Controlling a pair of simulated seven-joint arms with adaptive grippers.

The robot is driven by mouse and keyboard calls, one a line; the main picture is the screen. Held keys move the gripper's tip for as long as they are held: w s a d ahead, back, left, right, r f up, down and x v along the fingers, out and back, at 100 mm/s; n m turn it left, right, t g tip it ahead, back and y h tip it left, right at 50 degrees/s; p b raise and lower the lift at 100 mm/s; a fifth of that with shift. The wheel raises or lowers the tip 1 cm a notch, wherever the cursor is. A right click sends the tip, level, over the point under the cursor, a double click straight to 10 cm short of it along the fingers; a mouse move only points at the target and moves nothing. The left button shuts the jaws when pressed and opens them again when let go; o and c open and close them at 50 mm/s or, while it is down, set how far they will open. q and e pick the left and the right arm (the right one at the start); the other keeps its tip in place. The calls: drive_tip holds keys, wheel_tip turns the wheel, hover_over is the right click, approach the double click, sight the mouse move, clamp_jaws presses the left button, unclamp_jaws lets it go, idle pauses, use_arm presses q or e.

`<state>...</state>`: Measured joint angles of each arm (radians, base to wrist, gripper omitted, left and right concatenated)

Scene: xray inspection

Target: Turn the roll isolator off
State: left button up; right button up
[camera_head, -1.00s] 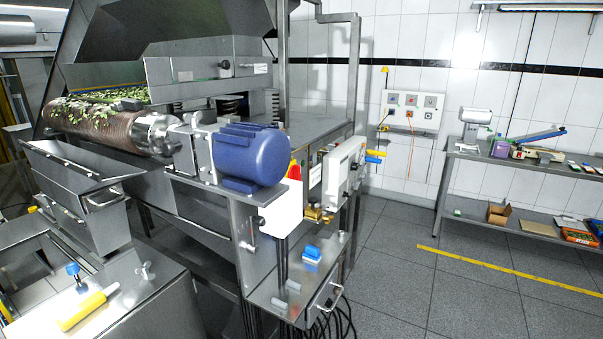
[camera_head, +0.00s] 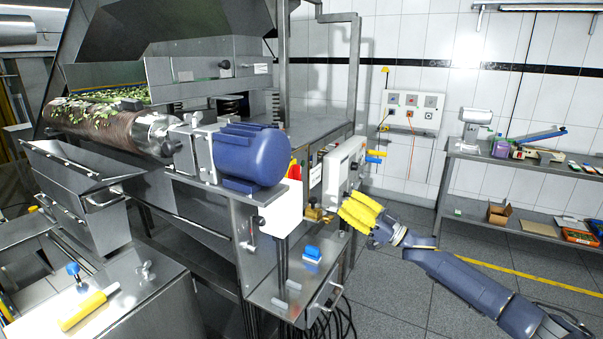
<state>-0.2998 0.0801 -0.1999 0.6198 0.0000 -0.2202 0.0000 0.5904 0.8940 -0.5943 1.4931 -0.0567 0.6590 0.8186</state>
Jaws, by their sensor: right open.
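A grey control box (camera_head: 343,165) is mounted on the right end of the roller machine, seen nearly edge-on. A red and yellow switch (camera_head: 294,170) shows partly behind the blue motor (camera_head: 252,157). I cannot tell for sure whether it is the roll isolator; no label is readable. My right gripper (camera_head: 360,211), with yellow fingers, is open and empty. In the picture it is just below and right of the control box. I cannot tell whether it touches anything. My left gripper is not in view.
The roller (camera_head: 100,127) carries green leaves. A steel shelf (camera_head: 472,308) with a blue brush (camera_head: 312,252) juts out below the control box. A wall panel (camera_head: 414,108) and a side bench (camera_head: 470,154) stand behind. Open floor lies on the right.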

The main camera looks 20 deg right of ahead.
sight(300, 172)
drive_tip(key=x, duration=1.7)
drive_tip(key=shift+w+a, duration=0.15)
drive_tip(key=shift+r, duration=0.1)
clamp_jaws()
